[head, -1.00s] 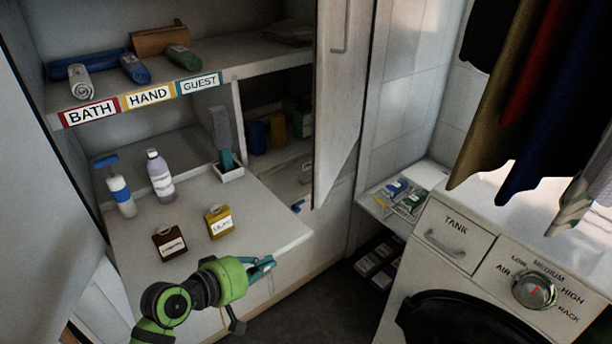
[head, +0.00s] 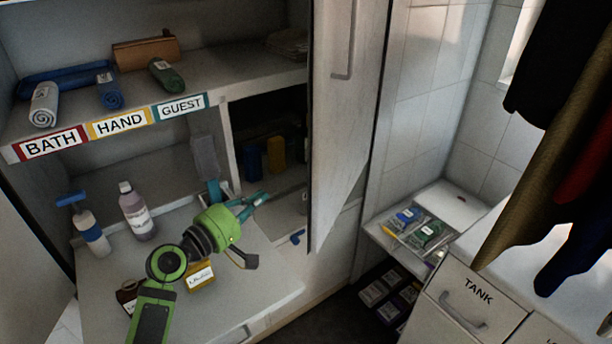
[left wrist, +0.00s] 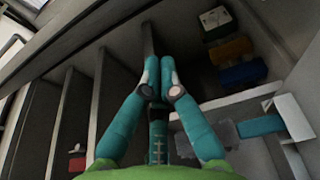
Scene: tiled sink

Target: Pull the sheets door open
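A tall pale door (head: 345,110) with a long bar handle (head: 349,45) stands at the right end of the cabinet in the head view. It stands partly open, its free edge out from the cabinet. I see no sheets label on it. My left gripper (head: 258,200) is in front of the lower compartment, left of the door and apart from it. In the left wrist view its teal fingers (left wrist: 161,80) meet at the tips, with nothing seen between them. My right gripper is not in view.
Rolled towels lie on the upper shelf (head: 215,88). Bottles stand on the counter (head: 275,285), left of my arm. Blue and yellow boxes (head: 276,154) stand in the compartment.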

